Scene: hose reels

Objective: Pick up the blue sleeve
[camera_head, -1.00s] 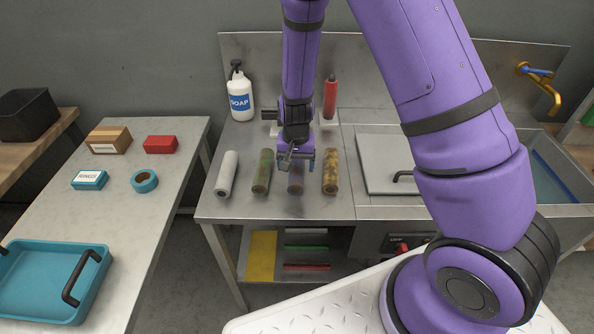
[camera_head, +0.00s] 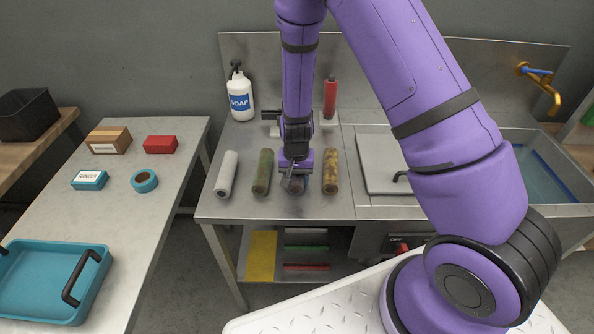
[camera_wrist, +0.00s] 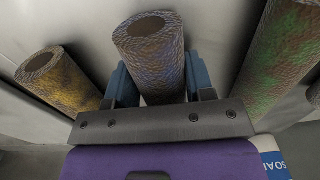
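The blue sleeve (camera_wrist: 153,50) is a worn, brown-stained tube with a bluish tint. It lies on the steel counter between the green and yellow sleeves. In the head view most of it is hidden by my gripper; its near end (camera_head: 296,187) shows. My gripper (camera_head: 295,181) is down over it, and in the wrist view the fingers (camera_wrist: 160,82) stand on both sides of the sleeve, open around it. Any contact is hard to tell.
A green-stained sleeve (camera_head: 263,172) and a white sleeve (camera_head: 227,174) lie to the left, a yellow-brown sleeve (camera_head: 330,171) close on the right. A soap bottle (camera_head: 240,98) and a red bottle (camera_head: 330,99) stand behind. A sink (camera_head: 552,165) is at the right.

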